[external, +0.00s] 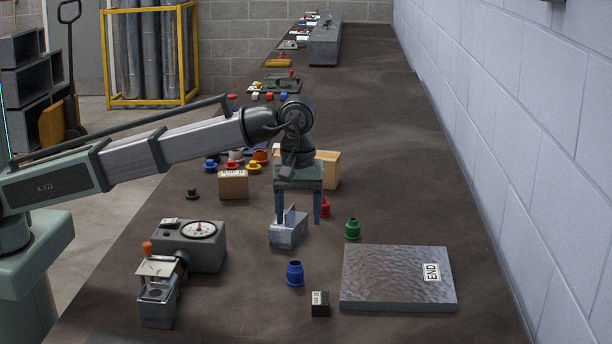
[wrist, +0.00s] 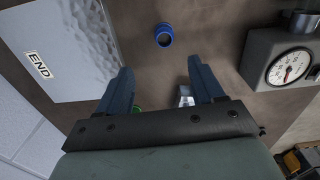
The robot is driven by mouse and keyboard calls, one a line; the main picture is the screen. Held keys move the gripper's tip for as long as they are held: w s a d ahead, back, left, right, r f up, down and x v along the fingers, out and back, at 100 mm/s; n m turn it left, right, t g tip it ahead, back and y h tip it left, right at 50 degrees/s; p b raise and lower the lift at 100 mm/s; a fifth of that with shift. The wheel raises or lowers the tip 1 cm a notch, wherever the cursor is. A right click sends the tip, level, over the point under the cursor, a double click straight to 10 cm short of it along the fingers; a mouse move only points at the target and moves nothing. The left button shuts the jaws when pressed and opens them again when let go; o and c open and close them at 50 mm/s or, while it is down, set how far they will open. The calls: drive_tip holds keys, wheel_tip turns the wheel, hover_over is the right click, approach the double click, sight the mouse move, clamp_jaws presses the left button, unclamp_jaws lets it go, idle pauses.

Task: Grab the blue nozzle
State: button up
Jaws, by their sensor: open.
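The blue nozzle (external: 295,273) stands upright on the dark table, left of the metal slab. It also shows in the wrist view (wrist: 164,35), at the top centre, beyond my fingertips. My gripper (external: 298,220) points down with its two fingers apart and nothing between them. In the external view it is above and farther back than the nozzle, over a small grey metal block (external: 288,232). In the wrist view my gripper (wrist: 160,68) is open, with the nozzle ahead of the gap and clear of both fingers.
A green nozzle (external: 352,229) and a red nozzle (external: 325,207) stand near my gripper. The slab marked END (external: 390,280) lies right of the blue nozzle, and a small black block (external: 320,304) sits in front. A gauge device (external: 190,245) stands left. A cardboard box (external: 233,185) is behind.

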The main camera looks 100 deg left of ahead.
sight(295, 268)
wheel_tip(295, 268, down, 8)
drive_tip(key=shift+s+f, duration=0.1)
drive_tip(key=shift+f, duration=0.05)
drive_tip(key=shift+s+f, duration=0.15)
drive_tip(key=shift+f, duration=1.2)
drive_tip(key=shift+s+f, duration=0.15)
drive_tip(key=shift+f, duration=1.15)
drive_tip(key=c, duration=1.1)
